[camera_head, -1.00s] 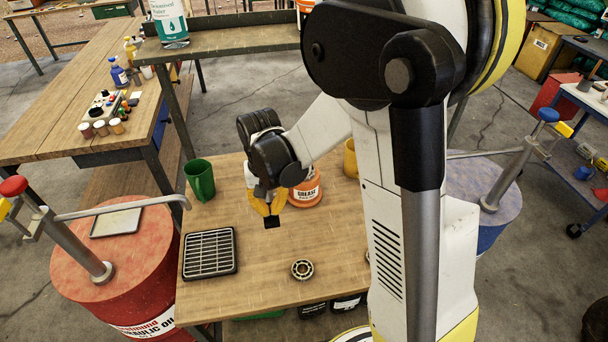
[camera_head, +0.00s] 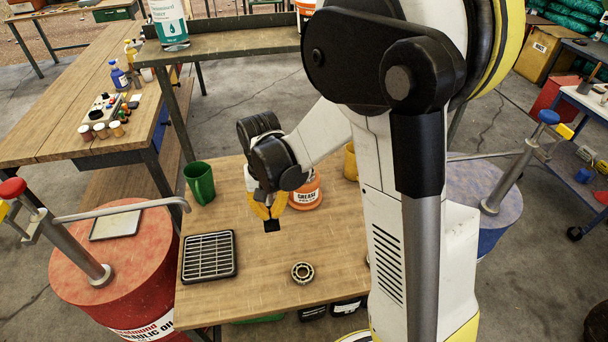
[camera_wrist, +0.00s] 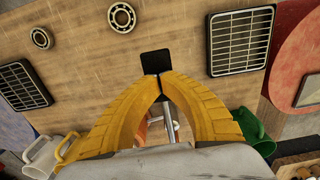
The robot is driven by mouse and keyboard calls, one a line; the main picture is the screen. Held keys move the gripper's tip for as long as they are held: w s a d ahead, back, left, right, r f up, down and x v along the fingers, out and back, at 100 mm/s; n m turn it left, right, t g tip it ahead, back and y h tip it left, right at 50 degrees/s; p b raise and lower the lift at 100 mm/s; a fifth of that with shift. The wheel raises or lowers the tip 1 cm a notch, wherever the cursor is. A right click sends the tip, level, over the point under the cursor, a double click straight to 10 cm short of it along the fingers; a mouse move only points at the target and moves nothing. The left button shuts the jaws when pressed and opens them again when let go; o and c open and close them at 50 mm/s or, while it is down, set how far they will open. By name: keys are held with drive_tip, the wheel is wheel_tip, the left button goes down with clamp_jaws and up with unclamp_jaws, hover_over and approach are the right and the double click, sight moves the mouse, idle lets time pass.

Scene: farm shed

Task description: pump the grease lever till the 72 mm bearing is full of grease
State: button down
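The grease tub (camera_head: 305,190), orange and white with the word GREASE, stands at the back of the wooden table. My gripper (camera_head: 268,212) is just in front of it. Its yellow fingers are closed together in the wrist view (camera_wrist: 160,78), around a flat black end piece (camera_wrist: 155,62). A metal rod (camera_wrist: 170,122) runs from between the fingers toward the tub, so this looks like the grease lever. A bearing (camera_head: 302,271) lies at the front of the table. The wrist view shows two bearings, one larger (camera_wrist: 121,17) and one smaller (camera_wrist: 41,38); their grease filling is too small to judge.
A black grate (camera_head: 209,257) and a green mug (camera_head: 200,182) are on the left of the table. A second grate (camera_wrist: 22,85) and a yellow mug (camera_head: 350,160) are on the other side. A red drum (camera_head: 110,260) and a blue drum (camera_head: 490,195) flank the table.

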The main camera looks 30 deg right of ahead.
wheel_tip(320, 180, up, 9)
drive_tip(key=p, duration=0.5)
drive_tip(key=shift+f+p, duration=0.2)
drive_tip(key=shift+p, duration=0.15)
idle(0.3)
